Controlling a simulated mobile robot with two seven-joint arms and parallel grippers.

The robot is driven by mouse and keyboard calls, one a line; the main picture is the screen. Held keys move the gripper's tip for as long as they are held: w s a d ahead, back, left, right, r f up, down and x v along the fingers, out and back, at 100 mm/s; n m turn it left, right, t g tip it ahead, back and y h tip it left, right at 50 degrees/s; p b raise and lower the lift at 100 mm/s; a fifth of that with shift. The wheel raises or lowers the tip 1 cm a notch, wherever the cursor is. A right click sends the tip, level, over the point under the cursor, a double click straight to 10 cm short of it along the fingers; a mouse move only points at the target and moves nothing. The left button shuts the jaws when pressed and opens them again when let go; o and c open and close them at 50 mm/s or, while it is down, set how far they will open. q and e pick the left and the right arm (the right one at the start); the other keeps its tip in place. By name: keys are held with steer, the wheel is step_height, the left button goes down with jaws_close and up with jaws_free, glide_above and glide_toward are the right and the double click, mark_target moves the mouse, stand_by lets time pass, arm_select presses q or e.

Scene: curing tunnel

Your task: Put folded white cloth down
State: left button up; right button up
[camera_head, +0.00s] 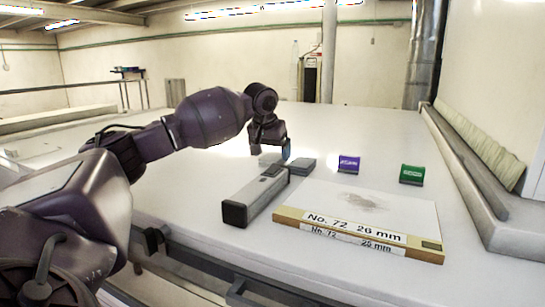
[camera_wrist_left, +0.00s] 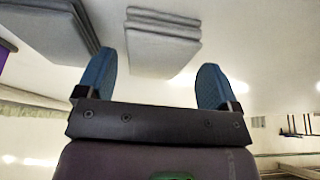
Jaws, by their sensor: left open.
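A pale folded cloth stack (camera_wrist_left: 160,45) lies just beyond and between my fingertips in the left wrist view, with its layered edges showing. In the head view the pale cloth (camera_head: 268,159) lies on the white table under my left gripper (camera_head: 270,150), partly hidden by it. My left gripper has its two blue fingers apart and empty in the wrist view (camera_wrist_left: 155,75), with a gap to the cloth. A second, greyer folded stack (camera_head: 302,166) lies to the right; it also shows at the left of the wrist view (camera_wrist_left: 45,35). My right gripper is out of view.
A long grey box (camera_head: 255,197) lies in front of the stacks. A board labelled No. 72 26 mm (camera_head: 360,215) lies right of it. A purple block (camera_head: 348,164) and a green block (camera_head: 411,174) stand behind the board. The white table (camera_head: 360,130) is clear farther back.

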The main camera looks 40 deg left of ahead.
arm_select(q)
steer(key=b+v, duration=0.1)
steer(key=v, duration=0.9)
steer(key=shift+d+r, duration=0.2)
steer(key=shift+r, duration=0.15)
steer(key=shift+s+f, duration=0.1)
